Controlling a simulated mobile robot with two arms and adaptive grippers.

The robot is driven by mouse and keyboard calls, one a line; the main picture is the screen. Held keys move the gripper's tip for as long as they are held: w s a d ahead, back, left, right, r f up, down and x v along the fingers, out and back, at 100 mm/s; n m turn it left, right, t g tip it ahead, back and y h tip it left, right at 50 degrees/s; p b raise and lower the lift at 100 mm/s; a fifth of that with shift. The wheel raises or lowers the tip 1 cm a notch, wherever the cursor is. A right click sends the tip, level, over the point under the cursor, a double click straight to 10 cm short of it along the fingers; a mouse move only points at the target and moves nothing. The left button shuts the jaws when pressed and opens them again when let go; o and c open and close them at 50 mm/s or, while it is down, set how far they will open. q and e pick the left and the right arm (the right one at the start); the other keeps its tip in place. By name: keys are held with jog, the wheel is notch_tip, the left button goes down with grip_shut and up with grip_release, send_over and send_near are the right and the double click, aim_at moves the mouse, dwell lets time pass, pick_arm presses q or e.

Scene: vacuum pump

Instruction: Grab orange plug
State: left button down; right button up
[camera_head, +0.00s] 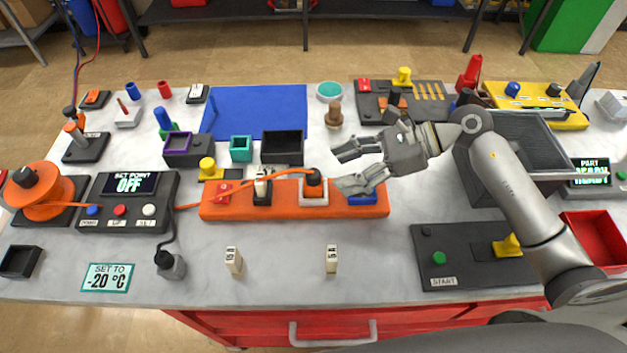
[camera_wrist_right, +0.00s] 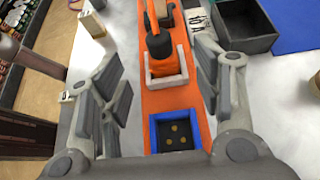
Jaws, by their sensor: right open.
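The orange plug (camera_head: 313,178) stands upright in the white-framed socket of a long orange power strip (camera_head: 225,209). An orange cord runs from it to the left. In the right wrist view the orange plug (camera_wrist_right: 160,48) is seen from above, ahead and between my fingers. My right gripper (camera_head: 350,167) is open and empty, just right of the plug, over the blue-framed socket (camera_head: 362,198). The right wrist view shows its two fingers (camera_wrist_right: 160,85) spread on either side of the strip. The plug is apart from the fingers. My left gripper is not in view.
White labelled blocks (camera_head: 331,259) stand in front. A black box (camera_head: 282,148) and a brown knobbed peg (camera_head: 334,114) are behind. The table front between blocks is clear.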

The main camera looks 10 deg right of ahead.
aim_at(313, 177)
jog(key=shift+p+x, duration=0.3)
jog(key=shift+x, duration=0.9)
jog(key=shift+w+a+r+p, duration=0.1)
jog(key=shift+a+p, duration=0.15)
jog(key=shift+p, duration=0.05)
jog(key=p+x, duration=0.2)
jog(key=x, duration=0.2)
jog(key=shift+a+f, duration=0.25)
jog(key=shift+a, duration=0.05)
jog(key=shift+d, duration=0.1)
jog(key=c, duration=1.1)
jog(key=shift+c, duration=0.2)
jog(key=shift+r, duration=0.2)
